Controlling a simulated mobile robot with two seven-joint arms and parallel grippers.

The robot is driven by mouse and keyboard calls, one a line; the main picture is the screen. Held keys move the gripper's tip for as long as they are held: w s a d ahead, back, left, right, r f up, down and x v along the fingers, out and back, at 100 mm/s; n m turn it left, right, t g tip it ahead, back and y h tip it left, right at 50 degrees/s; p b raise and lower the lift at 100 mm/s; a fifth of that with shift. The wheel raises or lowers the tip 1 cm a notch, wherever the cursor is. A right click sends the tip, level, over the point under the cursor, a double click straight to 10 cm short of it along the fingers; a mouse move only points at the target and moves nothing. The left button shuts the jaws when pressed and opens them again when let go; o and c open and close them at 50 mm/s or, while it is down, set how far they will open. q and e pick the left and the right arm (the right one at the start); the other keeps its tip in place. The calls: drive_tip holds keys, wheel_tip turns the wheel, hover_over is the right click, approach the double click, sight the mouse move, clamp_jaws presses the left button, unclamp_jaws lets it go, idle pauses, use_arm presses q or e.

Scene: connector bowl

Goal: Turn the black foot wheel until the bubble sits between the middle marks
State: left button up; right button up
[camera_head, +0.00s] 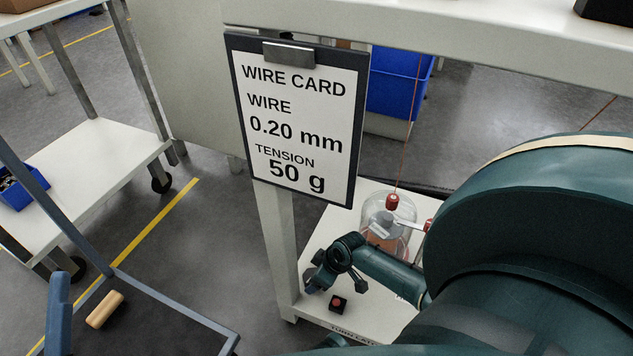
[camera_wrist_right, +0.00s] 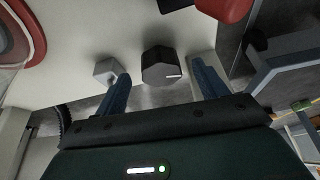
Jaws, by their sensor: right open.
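The black foot wheel (camera_wrist_right: 160,66) shows in the right wrist view as a dark faceted knob with a small white mark. My right gripper (camera_wrist_right: 161,76) is open, with one blue finger on each side of the wheel. Gaps show between the wheel and both fingers, and the fingers hold nothing. In the head view my right arm reaches over the low white shelf; the wheel cannot be made out there. The bubble and its middle marks are not visible in either view. My left gripper is not in view.
A grey block (camera_wrist_right: 107,70) sits close beside the left finger. On the shelf (camera_head: 385,320) stand a clear dome (camera_head: 378,212) with a red top and a small black box with a red button (camera_head: 338,303). A wire card (camera_head: 298,125) hangs above.

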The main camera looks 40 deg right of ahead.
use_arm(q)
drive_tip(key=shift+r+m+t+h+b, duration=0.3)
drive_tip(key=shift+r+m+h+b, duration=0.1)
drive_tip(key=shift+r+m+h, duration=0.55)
use_arm(e)
drive_tip(key=shift+x, duration=1.05)
drive_tip(key=shift+c, duration=0.4)
